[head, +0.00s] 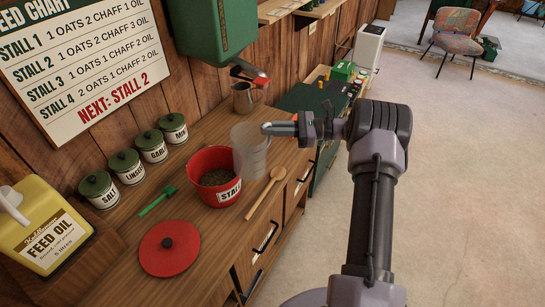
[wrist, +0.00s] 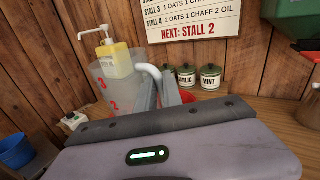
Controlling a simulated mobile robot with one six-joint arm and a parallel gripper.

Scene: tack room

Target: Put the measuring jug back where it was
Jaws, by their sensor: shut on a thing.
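The measuring jug (head: 251,155) is clear, with red numbers that show in the wrist view (wrist: 112,92). My gripper (head: 268,128) is shut on its pale handle, and the fingers show in the wrist view (wrist: 159,95). The jug looks upright, just behind and right of the red bucket (head: 214,172) marked STALL, which holds dark feed. I cannot tell whether the jug's base touches the wooden counter (head: 215,225). In the wrist view the jug's lower part is hidden by my gripper.
A metal pitcher (head: 244,98) stands behind the jug under the green dispenser (head: 216,30). A wooden spoon (head: 265,193), green scoop (head: 158,201) and red lid (head: 169,248) lie around the bucket. Several canisters (head: 150,146) and the feed oil container (head: 44,228) line the wall side.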

